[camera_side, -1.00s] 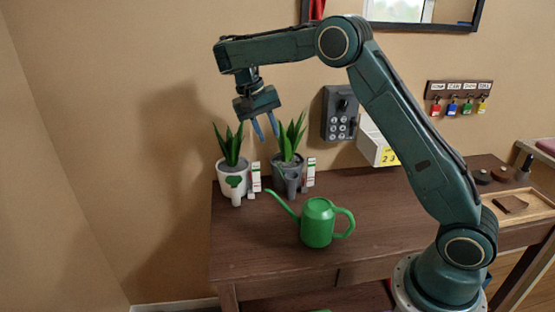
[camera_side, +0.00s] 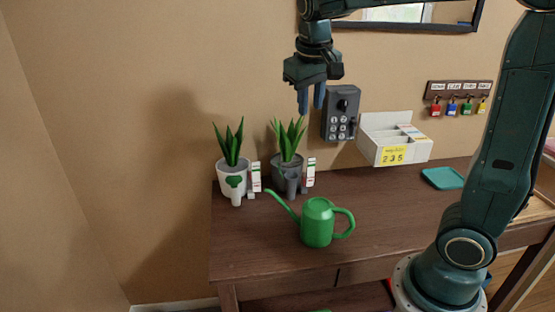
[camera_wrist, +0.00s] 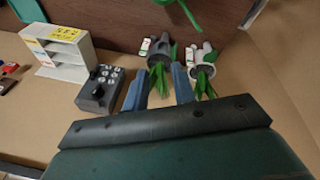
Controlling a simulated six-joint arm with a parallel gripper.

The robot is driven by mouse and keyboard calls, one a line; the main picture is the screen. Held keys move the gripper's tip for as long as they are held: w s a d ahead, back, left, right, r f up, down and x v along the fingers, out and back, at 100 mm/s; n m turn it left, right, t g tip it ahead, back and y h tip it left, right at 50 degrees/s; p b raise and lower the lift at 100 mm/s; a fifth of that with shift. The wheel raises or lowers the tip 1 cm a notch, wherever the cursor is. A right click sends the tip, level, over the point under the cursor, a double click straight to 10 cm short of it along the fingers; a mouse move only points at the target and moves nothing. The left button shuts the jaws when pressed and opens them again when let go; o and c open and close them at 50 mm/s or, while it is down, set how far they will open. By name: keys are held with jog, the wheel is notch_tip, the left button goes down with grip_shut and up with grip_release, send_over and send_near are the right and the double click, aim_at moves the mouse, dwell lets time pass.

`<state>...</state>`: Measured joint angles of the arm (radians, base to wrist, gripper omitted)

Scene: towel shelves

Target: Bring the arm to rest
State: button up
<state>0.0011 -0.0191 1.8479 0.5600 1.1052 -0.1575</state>
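My gripper (camera_side: 311,102) hangs with its blue fingers pointing down, high above the back of the table, left of the grey keypad box. In the wrist view my gripper (camera_wrist: 158,88) has its two fingers apart with nothing between them. A plant in a grey pot (camera_side: 288,171) stands on the table below the gripper, clear of it. The arm is raised and bent, with its upper part cut off by the frame's top edge.
A plant in a white pot (camera_side: 230,180) stands at the left, with a green watering can (camera_side: 318,222) in front. The grey keypad box (camera_side: 341,113) is on the wall. A white divided box (camera_side: 397,140) and a teal tray (camera_side: 442,178) sit to the right. The table's front left is clear.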

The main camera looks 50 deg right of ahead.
jog(key=s+a+f+n+t+y, duration=0.1)
jog(key=s+a, duration=0.3)
jog(key=s, duration=0.4)
jog(key=s+a+f+n+t+y, duration=0.1)
jog(key=s+a+f+n+t, duration=0.2)
jog(key=s, duration=0.6)
jog(key=shift+a+y, duration=0.4)
jog(key=shift+a, duration=0.15)
